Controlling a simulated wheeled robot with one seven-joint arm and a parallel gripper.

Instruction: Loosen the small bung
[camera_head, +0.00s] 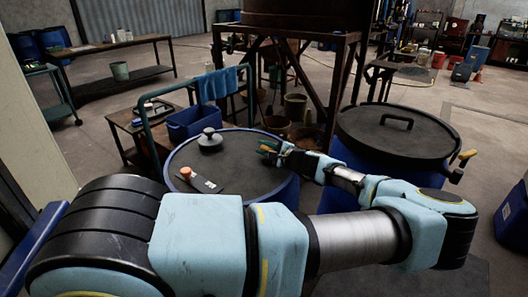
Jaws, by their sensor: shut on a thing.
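A blue drum with a dark grey round lid (240,178) stands in front of me. On the lid, a grey knobbed plug (209,140) stands upright near the far left edge. My gripper (268,148) reaches in from the right, low over the lid's far right edge. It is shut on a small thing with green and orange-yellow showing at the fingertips. The thing is mostly hidden by the fingers, and I cannot tell whether it is the small bung. The gripper is apart from the knobbed plug, to its right.
An orange and white item (201,180) with a dark end lies on the lid's left part. A second blue drum with a handled black lid (394,140) stands at right. A trolley with a blue bin (192,122) is behind left. A rusty frame (335,85) stands behind.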

